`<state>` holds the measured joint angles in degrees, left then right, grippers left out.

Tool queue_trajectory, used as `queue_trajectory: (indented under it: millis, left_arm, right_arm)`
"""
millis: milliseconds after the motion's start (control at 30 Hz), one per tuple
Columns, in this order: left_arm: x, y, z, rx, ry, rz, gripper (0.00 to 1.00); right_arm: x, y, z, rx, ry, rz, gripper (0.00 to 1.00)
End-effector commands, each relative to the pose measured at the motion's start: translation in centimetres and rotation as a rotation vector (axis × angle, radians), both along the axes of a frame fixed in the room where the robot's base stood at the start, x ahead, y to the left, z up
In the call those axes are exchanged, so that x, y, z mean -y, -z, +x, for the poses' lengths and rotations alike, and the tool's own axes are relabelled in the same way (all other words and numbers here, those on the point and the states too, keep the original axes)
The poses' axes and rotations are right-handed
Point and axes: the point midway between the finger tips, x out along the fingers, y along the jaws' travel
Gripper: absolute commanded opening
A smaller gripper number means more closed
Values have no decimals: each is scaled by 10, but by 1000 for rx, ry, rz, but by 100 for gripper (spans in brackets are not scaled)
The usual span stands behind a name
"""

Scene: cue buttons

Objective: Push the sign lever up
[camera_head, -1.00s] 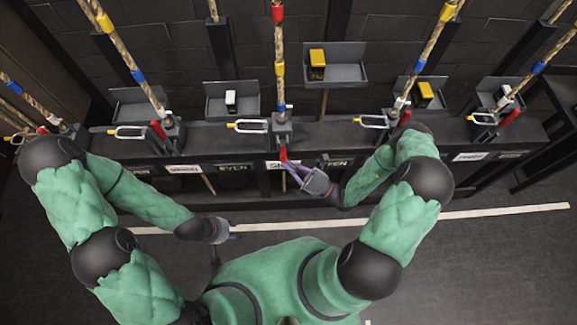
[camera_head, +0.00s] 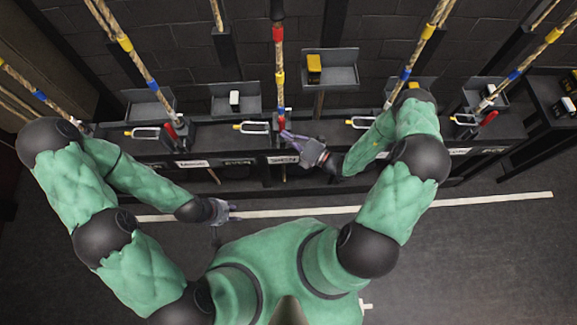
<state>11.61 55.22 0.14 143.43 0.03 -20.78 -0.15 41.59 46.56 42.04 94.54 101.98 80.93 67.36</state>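The sign lever (camera_head: 282,123) is the red handle at the foot of the middle rope, above a white label (camera_head: 283,160) whose print is too small to read surely. Its handle sits high, close to the rope's lower end. My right gripper (camera_head: 289,136) is just below and right of the handle, its fingertips at or very near it. I cannot tell whether they touch it or how far they are closed. My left gripper (camera_head: 226,210) is low on the left, away from the levers, over the white floor line. Its opening is too small to judge.
Other roped levers with red handles (camera_head: 172,134) (camera_head: 490,118) stand along the dark ledge (camera_head: 215,138). Grey trays behind hold a yellow block (camera_head: 314,68) and a white block (camera_head: 234,99). The floor in front of the ledge is clear, with a white line (camera_head: 480,202).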

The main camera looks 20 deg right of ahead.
Motion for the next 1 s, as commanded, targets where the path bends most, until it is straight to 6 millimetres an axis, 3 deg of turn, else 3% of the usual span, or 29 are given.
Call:
queue_trajectory:
  millis: [433,1000]
  left_arm:
    - [0,-8,0,0,0,0,40]
    - [0,-10,0,0,0,0,40]
  right_arm:
    - [2,-3,10,3,-1,0,0]
    - [2,-3,3,2,-2,0,0]
